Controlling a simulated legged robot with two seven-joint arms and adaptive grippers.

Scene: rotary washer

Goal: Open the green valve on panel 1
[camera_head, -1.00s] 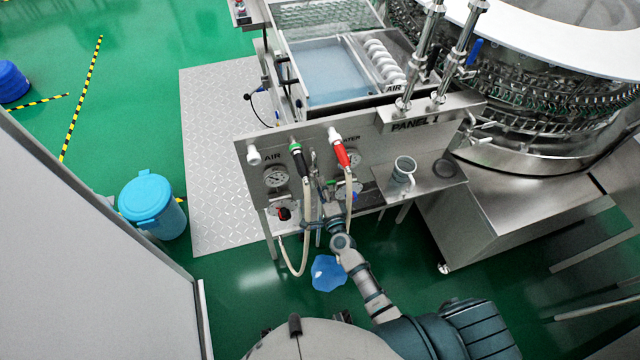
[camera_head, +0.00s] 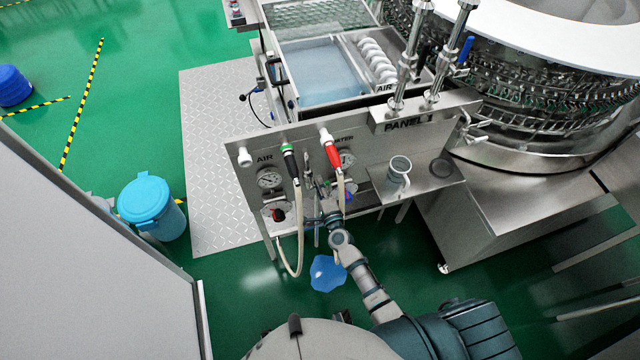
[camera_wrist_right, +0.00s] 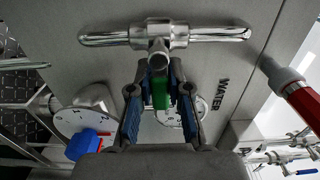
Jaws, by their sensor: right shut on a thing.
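Panel 1 (camera_head: 390,145) is a grey metal panel with gauges, hose fittings and the label PANEL 1. The green valve (camera_wrist_right: 160,93) has a short green handle in the right wrist view, below a metal T-shaped fitting. My right gripper (camera_wrist_right: 160,108) has its two blue-padded fingers on either side of this handle and is shut on it. In the head view my right gripper (camera_head: 324,207) is at the lower front of the panel, and the arm and gripper hide most of the valve there. My left gripper is not in view.
Two hoses with a black-green (camera_head: 290,160) and a red (camera_head: 331,153) handle hang near my right gripper. A metal mug (camera_head: 399,170) stands on the side shelf (camera_head: 430,188). The blue-lidded bin (camera_head: 145,200) stands left. A blue valve handle (camera_wrist_right: 88,143) is close by.

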